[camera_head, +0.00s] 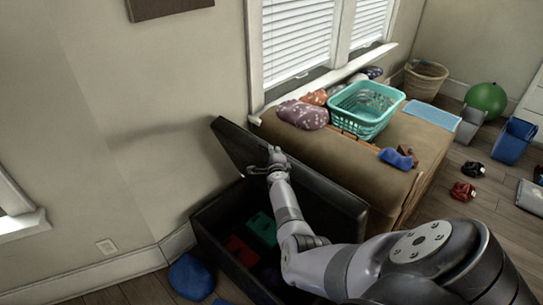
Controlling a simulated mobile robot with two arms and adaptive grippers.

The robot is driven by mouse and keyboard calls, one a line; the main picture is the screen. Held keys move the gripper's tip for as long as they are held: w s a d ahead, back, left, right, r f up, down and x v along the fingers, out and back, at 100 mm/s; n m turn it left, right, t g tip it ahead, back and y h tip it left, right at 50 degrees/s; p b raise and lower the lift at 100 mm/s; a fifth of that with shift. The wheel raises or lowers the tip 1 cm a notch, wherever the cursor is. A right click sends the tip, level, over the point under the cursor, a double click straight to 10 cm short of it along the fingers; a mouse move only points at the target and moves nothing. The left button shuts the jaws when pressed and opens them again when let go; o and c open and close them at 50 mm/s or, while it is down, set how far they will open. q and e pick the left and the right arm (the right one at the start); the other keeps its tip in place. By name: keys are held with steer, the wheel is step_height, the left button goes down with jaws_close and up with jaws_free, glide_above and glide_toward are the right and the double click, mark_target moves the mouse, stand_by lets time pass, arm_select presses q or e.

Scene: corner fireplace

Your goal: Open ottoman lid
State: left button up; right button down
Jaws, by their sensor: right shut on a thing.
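The dark ottoman (207,239) stands against the wall, left of a brown couch. Its lid (322,188) is raised and leans back toward the couch and window, and the inside shows. In the box lie a green thing (262,229) and a red thing (241,251). My right arm reaches in from the lower right across the box. My right gripper (268,168) is at the inner face of the lid, near its upper left part, and is shut on the lid. My left gripper is not in view.
The brown couch (420,135) bears a teal basket (366,108), cushions and small things. Blue things (191,276) lie on the floor at the ottoman's front left. At right are a green ball (487,98), bins (511,141) and dark and red things on the floor.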

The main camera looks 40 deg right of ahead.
steer(key=c, duration=1.7)
jaws_free()
steer(key=shift+a, duration=0.1)
